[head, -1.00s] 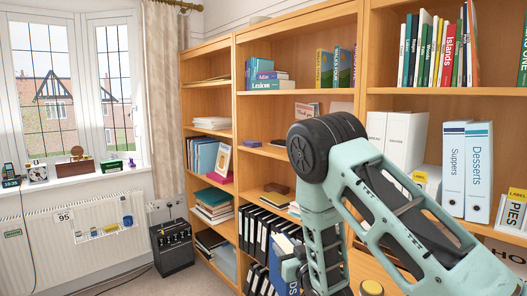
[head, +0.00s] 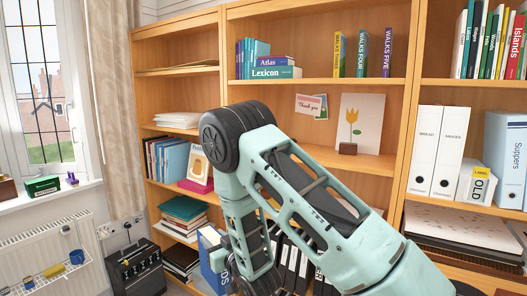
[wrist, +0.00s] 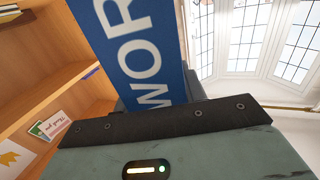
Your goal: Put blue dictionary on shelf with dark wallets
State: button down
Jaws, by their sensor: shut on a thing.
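My gripper (head: 238,284) hangs low in the head view, partly cut off by the lower edge. It is shut on a blue dictionary (head: 214,264) with white lettering, held upright in front of the middle bookcase. In the wrist view the dictionary (wrist: 150,50) rises from the jaws and shows the letters "WOR"; its upper end is out of frame.
The bookcase (head: 318,13) holds Atlas and Lexicon books (head: 275,72), a thank-you card (head: 311,104), a tulip card (head: 360,120) and white binders (head: 437,150). Open floor is hardly visible.

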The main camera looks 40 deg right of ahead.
aim_at(323, 156)
jog(key=i+j+z, duration=0.3)
jog(key=z, duration=0.15)
jog(key=i+j+z, duration=0.25)
jog(key=j+z, duration=0.2)
